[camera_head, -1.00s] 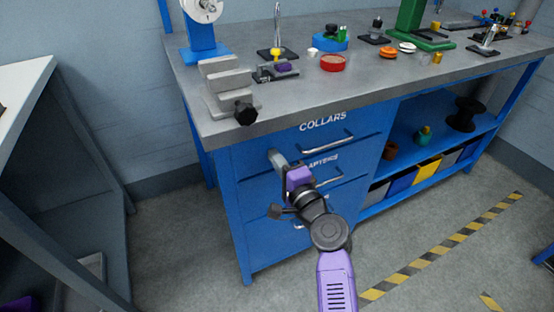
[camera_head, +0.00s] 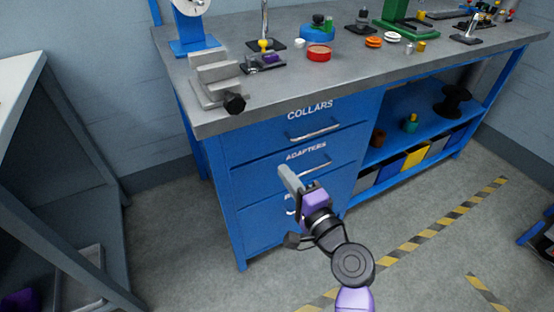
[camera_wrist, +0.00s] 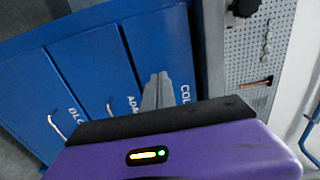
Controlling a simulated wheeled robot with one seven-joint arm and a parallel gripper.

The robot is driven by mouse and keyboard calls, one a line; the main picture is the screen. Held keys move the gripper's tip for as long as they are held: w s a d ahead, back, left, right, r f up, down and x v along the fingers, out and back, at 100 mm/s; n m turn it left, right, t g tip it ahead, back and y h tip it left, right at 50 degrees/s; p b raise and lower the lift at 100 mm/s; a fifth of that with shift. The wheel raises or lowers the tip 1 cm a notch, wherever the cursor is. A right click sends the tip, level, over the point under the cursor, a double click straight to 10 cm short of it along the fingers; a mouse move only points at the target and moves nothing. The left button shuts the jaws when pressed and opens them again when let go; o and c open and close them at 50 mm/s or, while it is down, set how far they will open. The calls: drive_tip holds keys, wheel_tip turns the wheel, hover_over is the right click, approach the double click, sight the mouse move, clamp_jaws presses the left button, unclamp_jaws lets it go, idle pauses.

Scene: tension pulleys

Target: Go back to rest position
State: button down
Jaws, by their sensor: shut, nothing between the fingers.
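My gripper (camera_head: 289,178) is shut and empty in the head view. It is in front of the blue drawer cabinet (camera_head: 262,181), overlapping the drawers below the ADAPTERS label. In the wrist view my gripper's grey fingers (camera_wrist: 157,91) are together, seen against the cabinet (camera_wrist: 88,75). I cannot tell the exact gap between the fingers and the drawer fronts. The drawers look closed. The lowest drawer's handle is partly hidden by my gripper in the head view.
The grey worktop (camera_head: 287,92) carries a stepped grey block (camera_head: 216,78), a red dish (camera_head: 319,53) and other small parts. Open shelves with coloured bins (camera_head: 416,157) are at right. A grey shelf unit (camera_head: 60,170) stands at left. Floor with striped tape (camera_head: 440,226) is open at right.

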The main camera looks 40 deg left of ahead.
drive_tip(key=shift+v, duration=1.35)
drive_tip(key=w+d+n+t+h, duration=0.15)
drive_tip(key=d+t+h, duration=0.25)
drive_tip(key=d+t, duration=0.55)
drive_tip(key=s+d+f+t+h, duration=0.15)
drive_tip(key=s+d+h, duration=0.3)
drive_tip(key=d, duration=0.75)
drive_tip(key=s+d+f+h, duration=0.25)
drive_tip(key=s+d, duration=0.35)
drive_tip(key=d, duration=0.6)
drive_tip(key=s+d+r+n+g+h, duration=0.1)
drive_tip(key=s+d+h, duration=0.2)
drive_tip(key=s+d, duration=0.6)
drive_tip(key=s+d+r+n+g+h, duration=0.1)
drive_tip(key=s+d+n+h, duration=0.3)
drive_tip(key=s, duration=1)
wheel_tip(320, 180, up, 16)
drive_tip(key=d+m+y+p, duration=0.1)
drive_tip(key=m+p, duration=0.1)
drive_tip(key=p, duration=1.3)
drive_tip(key=shift+w+f+p, duration=0.25)
drive_tip(key=shift+w+p, duration=0.05)
drive_tip(key=shift+w, duration=0.05)
